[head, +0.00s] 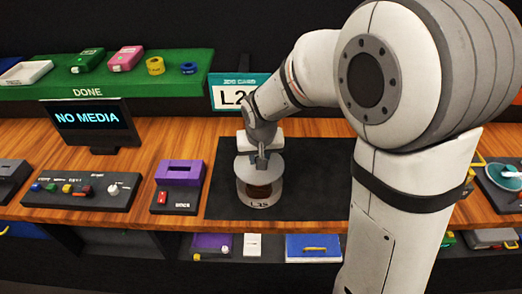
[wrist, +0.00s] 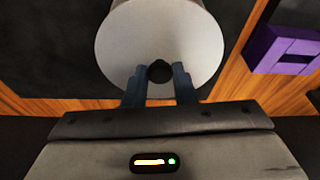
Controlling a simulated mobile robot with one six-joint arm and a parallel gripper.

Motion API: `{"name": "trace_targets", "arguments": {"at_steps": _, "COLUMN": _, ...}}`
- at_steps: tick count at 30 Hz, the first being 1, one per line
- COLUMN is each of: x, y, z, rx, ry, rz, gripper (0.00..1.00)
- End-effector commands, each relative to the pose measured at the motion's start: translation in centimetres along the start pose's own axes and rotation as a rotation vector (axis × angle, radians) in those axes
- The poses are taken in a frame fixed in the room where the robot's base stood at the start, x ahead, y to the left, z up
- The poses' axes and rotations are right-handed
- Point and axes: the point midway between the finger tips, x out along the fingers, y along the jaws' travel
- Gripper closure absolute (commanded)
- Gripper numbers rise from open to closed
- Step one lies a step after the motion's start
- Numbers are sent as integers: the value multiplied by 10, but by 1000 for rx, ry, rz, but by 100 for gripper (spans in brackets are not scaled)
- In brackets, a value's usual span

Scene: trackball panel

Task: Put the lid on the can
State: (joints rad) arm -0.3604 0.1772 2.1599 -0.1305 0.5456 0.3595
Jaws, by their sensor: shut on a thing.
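The can (head: 259,202) is a pale cylinder with dark lettering on its front, standing on the dark mat. Its brown inside shows at the open top. The lid (head: 246,168) is a pale grey disc held just above the can, with a gap at the front. My gripper (head: 262,160) is shut on the lid's dark knob. In the wrist view, my gripper's two fingers (wrist: 160,75) grip the knob near the lid's lower edge in the picture. The lid (wrist: 160,30) hides the can there.
The dark mat (head: 310,170) is bare right of the can. A purple-topped box (head: 180,175) stands to the left, beyond it a button panel (head: 85,190) and a screen (head: 88,122). A sign (head: 233,95) and a green shelf (head: 150,85) stand behind.

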Motion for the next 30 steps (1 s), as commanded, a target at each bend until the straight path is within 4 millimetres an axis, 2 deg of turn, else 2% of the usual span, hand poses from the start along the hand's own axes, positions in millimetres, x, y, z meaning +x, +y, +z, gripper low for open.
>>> {"name": "trace_targets", "arguments": {"at_steps": 18, "x": 54, "y": 1, "z": 14, "rx": 3, "ry": 0, "rz": 1, "gripper": 98}}
{"name": "trace_targets", "arguments": {"at_steps": 30, "x": 59, "y": 2, "z": 16, "rx": 4, "ry": 0, "rz": 1, "gripper": 98}}
